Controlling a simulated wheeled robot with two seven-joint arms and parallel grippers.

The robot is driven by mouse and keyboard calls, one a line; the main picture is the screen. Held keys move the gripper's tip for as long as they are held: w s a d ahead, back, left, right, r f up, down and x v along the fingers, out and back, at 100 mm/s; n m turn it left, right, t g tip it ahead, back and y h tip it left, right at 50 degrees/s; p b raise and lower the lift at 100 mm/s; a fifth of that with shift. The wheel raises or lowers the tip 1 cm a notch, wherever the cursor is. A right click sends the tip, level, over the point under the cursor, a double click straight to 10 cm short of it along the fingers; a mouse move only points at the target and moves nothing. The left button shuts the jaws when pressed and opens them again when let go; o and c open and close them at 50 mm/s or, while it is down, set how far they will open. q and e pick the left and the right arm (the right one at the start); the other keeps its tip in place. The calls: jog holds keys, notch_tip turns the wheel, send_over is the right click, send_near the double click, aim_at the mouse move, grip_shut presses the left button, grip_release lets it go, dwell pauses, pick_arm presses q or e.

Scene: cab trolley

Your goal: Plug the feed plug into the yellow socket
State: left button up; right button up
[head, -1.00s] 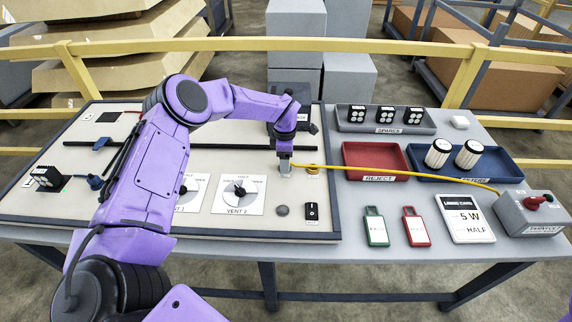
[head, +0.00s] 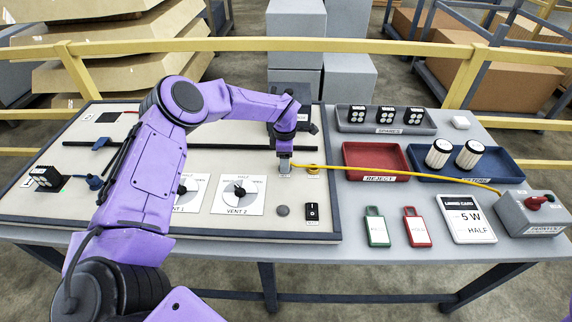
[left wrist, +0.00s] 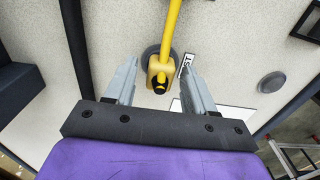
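The feed plug (left wrist: 159,74) is a yellow body with a dark end on a yellow cable. In the left wrist view it stands between my left gripper's (left wrist: 159,68) two grey fingers, with a gap on each side. The fingers are open. A grey round fitting (left wrist: 151,54) shows behind the plug; I cannot tell whether the plug sits in it. My right gripper is not in view.
The cable (head: 420,178) runs right to a grey supply box (head: 535,216). A grey button (head: 283,211) and a black switch (head: 311,211) are in front of the gripper.

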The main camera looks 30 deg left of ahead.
pick_arm(q)
grip_shut()
jog(key=shift+r, duration=0.15)
jog(key=shift+w+r+p, duration=0.1)
jog(key=shift+r+p, duration=0.55)
jog(key=shift+r, duration=0.35)
jog(key=shift+r+p, duration=0.3)
jog(key=shift+r, duration=0.1)
jog(key=shift+r+p, duration=0.9)
jog(key=shift+r, duration=0.6)
